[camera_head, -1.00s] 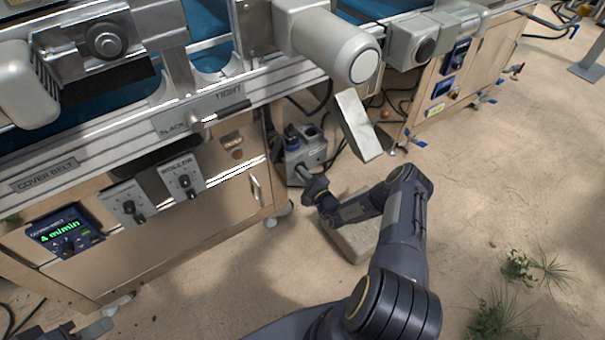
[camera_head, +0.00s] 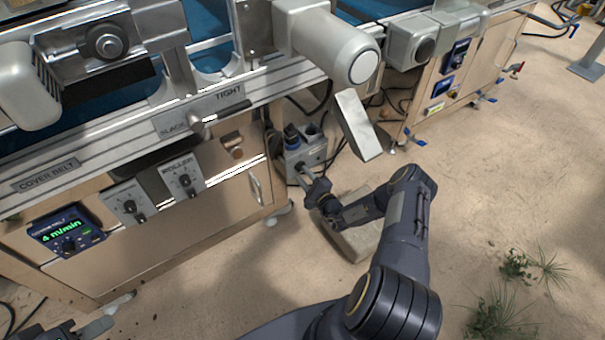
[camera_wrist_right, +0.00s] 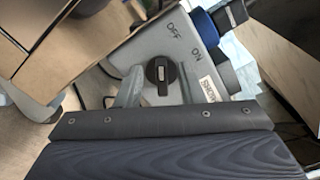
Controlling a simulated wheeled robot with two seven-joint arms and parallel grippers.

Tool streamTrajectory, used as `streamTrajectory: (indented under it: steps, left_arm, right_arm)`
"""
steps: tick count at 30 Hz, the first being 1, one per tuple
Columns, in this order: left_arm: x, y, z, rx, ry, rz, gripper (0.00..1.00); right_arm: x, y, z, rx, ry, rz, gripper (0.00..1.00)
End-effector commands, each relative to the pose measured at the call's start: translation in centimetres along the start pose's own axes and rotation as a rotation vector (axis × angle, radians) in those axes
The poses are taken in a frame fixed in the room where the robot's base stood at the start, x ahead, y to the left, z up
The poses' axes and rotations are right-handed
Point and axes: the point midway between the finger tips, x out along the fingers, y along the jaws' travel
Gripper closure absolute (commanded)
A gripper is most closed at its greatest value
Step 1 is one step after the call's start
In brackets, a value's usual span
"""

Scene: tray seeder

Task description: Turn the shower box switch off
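The shower box (camera_head: 307,150) is a grey box low beside the machine's wooden cabinet. In the right wrist view, its face (camera_wrist_right: 140,47) carries OFF and ON marks, a SHOWER label and a round black switch knob (camera_wrist_right: 161,75) with a pale mark. I cannot tell surely which word the knob points to. My right gripper (camera_head: 303,172) reaches the box front; in its wrist view the grey fingers (camera_wrist_right: 157,92) stand apart, one on each side of the knob. Contact with the knob is unclear. My left gripper (camera_head: 90,329) shows only partly at the bottom left edge.
The cabinet (camera_head: 190,225) with ROLLER dials and a 4 m/min display stands left of the box. A white-grey slanted chute (camera_head: 357,125) hangs to its right. A stone slab (camera_head: 355,243) lies under my right forearm. Blue plug and cables sit at the box.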

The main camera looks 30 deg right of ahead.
Motion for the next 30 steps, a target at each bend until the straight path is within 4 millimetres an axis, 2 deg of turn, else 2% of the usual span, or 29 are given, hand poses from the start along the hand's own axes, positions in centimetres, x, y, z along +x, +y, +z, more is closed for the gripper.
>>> streamTrajectory:
  steps: [6, 12, 30]
  left_arm:
    - [-1.2, 0.6, -0.6, 0.000, 0.000, 0.000, 0.64]
    - [-1.5, 0.7, -0.8, 0.000, 0.000, 0.000, 0.64]
    - [-1.4, 0.7, -0.7, 0.000, 0.000, 0.000, 0.64]
  right_arm:
    - [-4.0, -0.2, 0.1, 0.002, 0.004, 0.002, 0.65]
    - [-5.9, -0.1, 0.0, -0.001, 0.002, 0.001, 0.65]
    - [-6.1, 0.0, 0.0, -0.001, 0.001, 0.000, 0.65]
